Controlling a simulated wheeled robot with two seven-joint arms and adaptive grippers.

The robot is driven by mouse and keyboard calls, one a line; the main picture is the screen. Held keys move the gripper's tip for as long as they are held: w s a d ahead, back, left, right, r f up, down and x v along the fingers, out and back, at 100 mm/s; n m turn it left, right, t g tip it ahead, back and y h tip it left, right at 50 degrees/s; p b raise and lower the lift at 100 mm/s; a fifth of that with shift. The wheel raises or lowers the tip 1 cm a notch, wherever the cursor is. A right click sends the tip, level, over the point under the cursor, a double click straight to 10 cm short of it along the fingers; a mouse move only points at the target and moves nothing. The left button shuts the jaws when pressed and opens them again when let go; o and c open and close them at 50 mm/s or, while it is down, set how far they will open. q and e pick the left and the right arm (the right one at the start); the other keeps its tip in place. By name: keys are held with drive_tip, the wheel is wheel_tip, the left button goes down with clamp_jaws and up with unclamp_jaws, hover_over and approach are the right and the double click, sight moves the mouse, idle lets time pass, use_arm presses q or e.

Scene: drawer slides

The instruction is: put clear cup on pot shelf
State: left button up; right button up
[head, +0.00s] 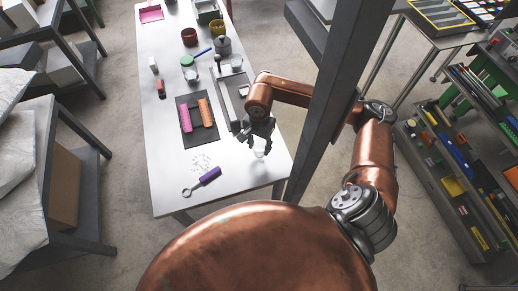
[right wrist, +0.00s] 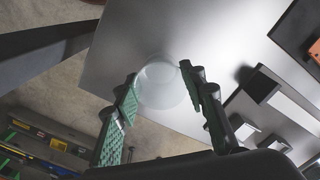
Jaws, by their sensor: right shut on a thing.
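The clear cup (head: 259,152) is at the right edge of the white table, near its front. My right gripper (head: 260,141) is shut on it from above. In the right wrist view the cup (right wrist: 158,88) sits between the two green-padded fingers. I cannot tell whether its base touches the table. A long grey rack-like piece (head: 233,100), possibly the pot shelf, lies just behind the gripper, towards the middle of the table. A grey pot (head: 223,46) stands beyond its far end. My left gripper is not in view.
A dark mat (head: 198,133) holds a pink and an orange item. A purple-handled tool (head: 205,181) lies at the front, beside small white pieces. A dark upright post (head: 335,90) stands close to my right arm. The table's front right corner is bare.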

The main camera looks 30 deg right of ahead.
sight(259, 149)
drive_tip(key=shift+w+d+f, duration=0.1)
drive_tip(key=shift+w+f, duration=0.1)
drive_tip(key=shift+f, duration=0.05)
wheel_tip(259, 149, down, 3)
drive_tip(key=shift+w+d+f+p, duration=0.1)
drive_tip(key=shift+p, duration=0.25)
drive_tip(key=shift+f, duration=0.15)
drive_tip(key=shift+f, duration=0.1)
drive_tip(key=o, duration=1)
drive_tip(key=shift+o, duration=0.2)
drive_tip(key=shift+r, duration=0.2)
wheel_tip(259, 149, up, 12)
drive_tip(key=shift+b, duration=0.45)
